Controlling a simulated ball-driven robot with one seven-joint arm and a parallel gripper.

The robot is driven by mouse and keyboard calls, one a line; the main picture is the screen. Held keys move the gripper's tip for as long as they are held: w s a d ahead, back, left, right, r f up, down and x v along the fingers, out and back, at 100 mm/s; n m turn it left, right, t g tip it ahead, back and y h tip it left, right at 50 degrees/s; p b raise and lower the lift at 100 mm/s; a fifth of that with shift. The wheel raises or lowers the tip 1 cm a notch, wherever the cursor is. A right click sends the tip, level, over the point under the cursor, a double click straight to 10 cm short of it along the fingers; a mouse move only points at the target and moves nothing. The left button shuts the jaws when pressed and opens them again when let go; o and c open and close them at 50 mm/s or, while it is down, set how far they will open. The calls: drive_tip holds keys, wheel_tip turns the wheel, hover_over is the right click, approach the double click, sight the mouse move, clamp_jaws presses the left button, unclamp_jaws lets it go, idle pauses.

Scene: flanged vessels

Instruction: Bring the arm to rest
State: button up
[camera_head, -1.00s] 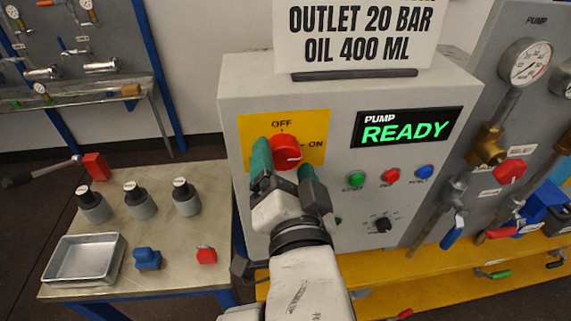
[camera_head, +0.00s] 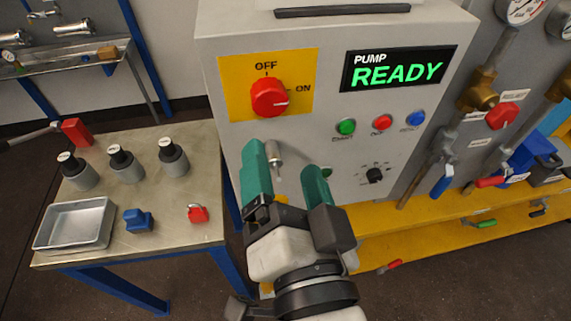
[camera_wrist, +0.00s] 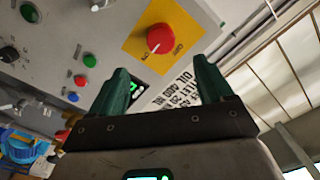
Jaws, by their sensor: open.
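My gripper (camera_head: 287,180) is open and empty, with two green fingers. In the head view it stands in front of the lower left part of the grey pump panel (camera_head: 225,60), below the red OFF/ON knob (camera_head: 269,97). The knob sits on a yellow plate (camera_head: 300,65), and its white mark points toward ON.
Green (camera_head: 345,127), red (camera_head: 381,122) and blue (camera_head: 415,118) buttons sit on the panel. At left, a table holds a metal tray (camera_head: 50,243), several grey cylinders, a blue part (camera_head: 138,219) and a red padlock (camera_head: 197,213). Valves and gauges stand at right. Floor is clear below the table.

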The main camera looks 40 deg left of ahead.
idle(0.3)
drive_tip(key=w+d+f+m+g+h, duration=0.1)
drive_tip(key=w+d+f+h, duration=0.35)
drive_tip(key=d+f, duration=0.65)
drive_tip(key=w+d+f+g+h, duration=0.1)
drive_tip(key=w+d+f+h, duration=0.2)
drive_tip(key=d+f+h, duration=0.5)
drive_tip(key=s+d+f+g, duration=0.4)
drive_tip(key=s+d+f, duration=0.4)
drive_tip(key=d, duration=0.3)
drive_tip(key=s+d+f+m+g+h, duration=0.1)
drive_tip(key=s+d+f+g, duration=0.3)
drive_tip(key=s+d+f, duration=0.5)
drive_tip(key=d+f, duration=0.1)
drive_tip(key=d, duration=0.2)
drive_tip(key=shift+s+d+f+g, duration=0.2)
drive_tip(key=shift+s+f+g, duration=0.05)
drive_tip(key=shift+s+g, duration=0.05)
drive_tip(key=shift+h, duration=0.25)
